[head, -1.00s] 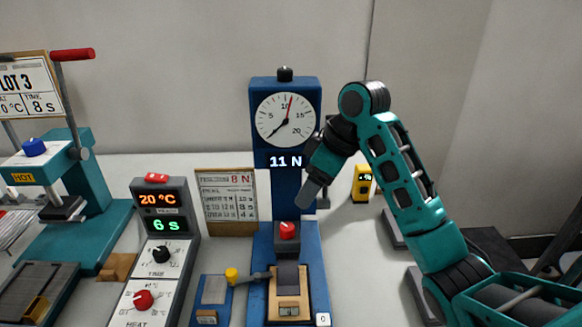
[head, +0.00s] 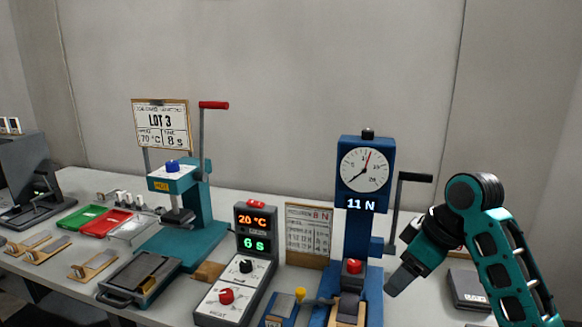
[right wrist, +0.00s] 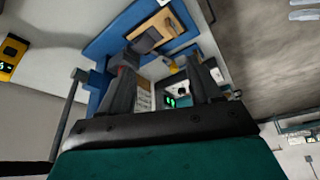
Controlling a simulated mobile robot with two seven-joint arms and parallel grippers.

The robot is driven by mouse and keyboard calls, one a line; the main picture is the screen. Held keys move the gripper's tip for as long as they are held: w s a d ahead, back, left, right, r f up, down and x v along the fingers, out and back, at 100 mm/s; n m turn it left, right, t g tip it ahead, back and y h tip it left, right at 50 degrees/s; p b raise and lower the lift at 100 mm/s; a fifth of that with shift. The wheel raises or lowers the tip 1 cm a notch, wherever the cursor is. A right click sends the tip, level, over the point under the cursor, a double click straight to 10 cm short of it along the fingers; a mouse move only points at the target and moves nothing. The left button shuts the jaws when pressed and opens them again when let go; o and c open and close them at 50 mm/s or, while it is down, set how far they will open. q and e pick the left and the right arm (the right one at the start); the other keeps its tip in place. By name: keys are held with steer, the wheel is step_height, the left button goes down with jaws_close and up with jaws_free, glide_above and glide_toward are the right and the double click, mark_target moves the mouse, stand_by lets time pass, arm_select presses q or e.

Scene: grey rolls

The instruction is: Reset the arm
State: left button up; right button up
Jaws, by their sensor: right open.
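My right gripper (head: 393,286) hangs at the right of the blue force tester (head: 364,228) in the head view, apart from its column as far as I can see. In the right wrist view its two fingers (right wrist: 165,95) stand apart with nothing between them. The tester's dial (head: 364,170) has a red hand, and its display reads 11 N. A dark crank handle (head: 413,177) stands at the tester's right side. A red button (head: 354,265) sits low on the tester's front. My left gripper is not in view.
Left of the tester are a control box (head: 236,290) showing 20 °C and 6 s, a sign (head: 305,228) with 8 N, and a teal press (head: 190,240) with a red lever. Red (head: 108,223) and green (head: 82,216) trays lie further left. A grey scale-like box (head: 467,287) lies behind my right arm.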

steer(key=s+a+f+m+h, duration=0.1)
steer(key=s+a+f+m, duration=0.15)
steer(key=s+f, duration=1)
steer(key=s+d+f+m+h, duration=0.1)
steer(key=s+d+f+m, duration=0.1)
steer(key=s, duration=0.6)
steer(key=s+d+f+m+h, duration=0.1)
steer(key=s+f+m, duration=0.2)
steer(key=s, duration=0.4)
steer(key=w+a+f+t+y, duration=0.1)
steer(key=w+a+f+t, duration=0.1)
steer(key=w+f+t, duration=0.5)
steer(key=shift+a+f+t+y, duration=0.3)
steer(key=shift+a+f+t, duration=0.1)
steer(key=shift+f, duration=0.5)
